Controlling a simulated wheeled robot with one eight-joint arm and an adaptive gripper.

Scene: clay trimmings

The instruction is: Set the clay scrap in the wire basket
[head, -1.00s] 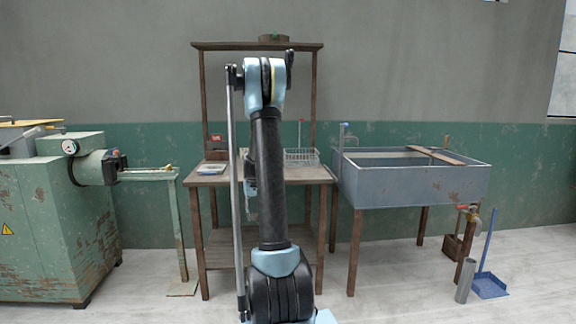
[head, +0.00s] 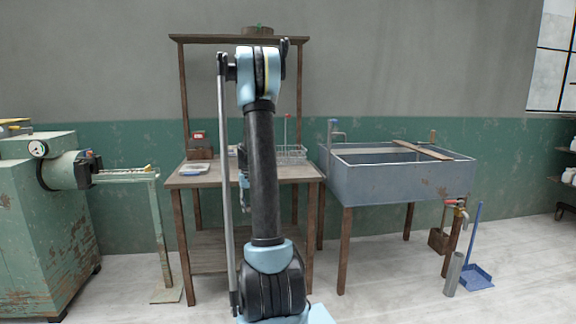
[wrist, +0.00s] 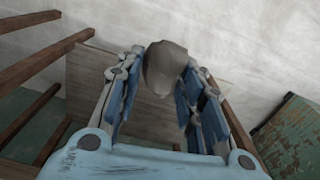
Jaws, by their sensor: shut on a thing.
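In the wrist view, a grey-brown lump, the clay scrap (wrist: 166,66), sits between the fingertips of my gripper (wrist: 160,84). The blue finger pads close on it from both sides. In the head view my own arm hides most of the gripper and the scrap. The wire basket (head: 291,152) stands on the wooden table's top at its right rear, partly behind my arm. I cannot see its inside.
The wooden table (head: 200,181) has a tray (head: 193,169) and a small box at its left. A grey sink (head: 400,182) stands right of it, with a blue dustpan (head: 477,277) on the floor. A green machine (head: 45,215) is at left.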

